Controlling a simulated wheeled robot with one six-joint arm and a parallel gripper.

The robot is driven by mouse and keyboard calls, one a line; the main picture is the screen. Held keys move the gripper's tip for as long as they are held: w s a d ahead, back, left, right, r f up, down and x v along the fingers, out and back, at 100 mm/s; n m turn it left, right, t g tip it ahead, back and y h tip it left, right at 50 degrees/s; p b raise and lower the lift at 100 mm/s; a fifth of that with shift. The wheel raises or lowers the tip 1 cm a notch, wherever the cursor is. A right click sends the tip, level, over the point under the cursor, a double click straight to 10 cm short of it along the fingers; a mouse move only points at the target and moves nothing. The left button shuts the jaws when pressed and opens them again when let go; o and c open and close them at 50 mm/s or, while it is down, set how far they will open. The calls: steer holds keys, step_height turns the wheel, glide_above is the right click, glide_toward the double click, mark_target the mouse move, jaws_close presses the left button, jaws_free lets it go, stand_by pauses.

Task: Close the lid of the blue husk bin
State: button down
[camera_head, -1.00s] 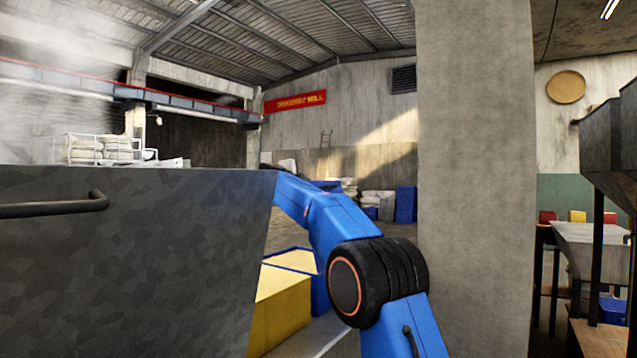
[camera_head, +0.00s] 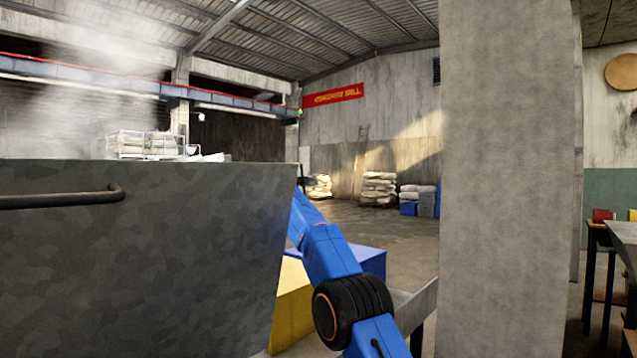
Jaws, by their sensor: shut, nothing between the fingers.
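A blue box (camera_head: 368,261) stands low behind my arm, beside a yellow box (camera_head: 290,312). I cannot tell whether this blue box is the husk bin, and no lid can be made out on it. Small blue boxes (camera_head: 408,208) also stand far off by the back wall, too small to show a lid. My blue arm rises from the bottom centre towards the upper left. Its far end passes by the right edge of a big grey container (camera_head: 150,255), and my gripper cannot be made out there.
The grey container with a dark handle (camera_head: 65,198) fills the left. A concrete pillar (camera_head: 510,180) stands close on the right. A grey bench edge (camera_head: 415,303) lies between arm and pillar. Open floor (camera_head: 385,228) stretches towards stacked sacks (camera_head: 379,188). A table (camera_head: 618,240) is far right.

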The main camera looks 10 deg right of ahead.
steer(key=shift+w+a+f, duration=0.25)
steer(key=shift+w, duration=0.1)
stand_by(0.6)
